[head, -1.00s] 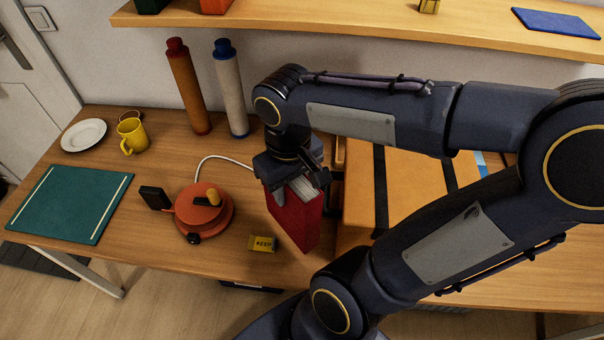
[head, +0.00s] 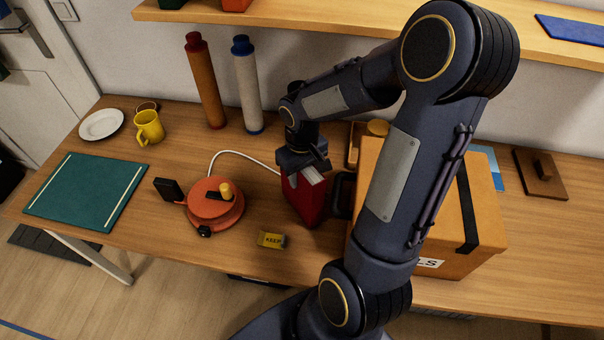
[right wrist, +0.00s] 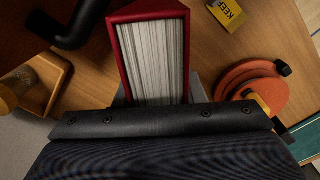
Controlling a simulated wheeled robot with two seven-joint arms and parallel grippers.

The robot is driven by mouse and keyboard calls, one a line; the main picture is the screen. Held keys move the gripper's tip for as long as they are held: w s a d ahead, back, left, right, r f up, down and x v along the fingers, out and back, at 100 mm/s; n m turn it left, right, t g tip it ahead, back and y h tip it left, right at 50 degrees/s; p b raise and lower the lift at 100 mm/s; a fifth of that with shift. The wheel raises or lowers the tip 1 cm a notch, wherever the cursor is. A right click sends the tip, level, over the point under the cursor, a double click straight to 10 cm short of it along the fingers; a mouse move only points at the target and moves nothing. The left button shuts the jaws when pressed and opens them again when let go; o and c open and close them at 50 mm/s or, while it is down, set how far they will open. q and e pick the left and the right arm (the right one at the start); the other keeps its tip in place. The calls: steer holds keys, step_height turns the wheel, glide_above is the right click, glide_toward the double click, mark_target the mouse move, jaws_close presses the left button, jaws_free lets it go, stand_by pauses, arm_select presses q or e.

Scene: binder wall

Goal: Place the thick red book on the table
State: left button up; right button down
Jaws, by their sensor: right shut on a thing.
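The thick red book (head: 304,200) is upright in the head view, between the orange cable reel and the orange case. Its red cover and white page block (right wrist: 153,60) fill the upper middle of the right wrist view. My right gripper (head: 307,175) is shut on the top of the book from above. The book's lower end is close to the wooden table (head: 130,262); I cannot tell whether it touches. My left gripper is not in view.
An orange case (head: 480,250) with a black handle stands just right of the book. An orange cable reel (head: 214,207) and a yellow KEEP block (head: 271,240) are to the left. A teal mat (head: 87,190), yellow mug (head: 149,127) and two tubes (head: 247,90) stand farther off.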

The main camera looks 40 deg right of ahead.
steer(key=shift+f, duration=0.15)
steer(key=shift+f, duration=0.15)
steer(key=c, duration=0.9)
jaws_free()
step_height(320, 180, up, 12)
steer(key=shift+f, duration=0.1)
steer(key=s+a+t+y, duration=0.1)
steer(key=s+a+t, duration=0.1)
steer(key=s+a, duration=0.2)
steer(key=s+a+r+t+y, duration=0.1)
steer(key=s+a, duration=0.3)
steer(key=s+a+t+y, duration=0.1)
steer(key=s+a+t, duration=0.1)
steer(key=s+a, duration=0.1)
steer(key=shift+s+a+r+t+y, duration=0.15)
steer(key=shift+s+a+r+y, duration=0.05)
steer(key=shift+a, duration=0.2)
steer(key=shift+s+a+r+t+y, duration=0.15)
steer(key=shift+s+a+r+y, duration=0.05)
steer(key=shift+a, duration=0.15)
steer(key=shift+m, duration=0.3)
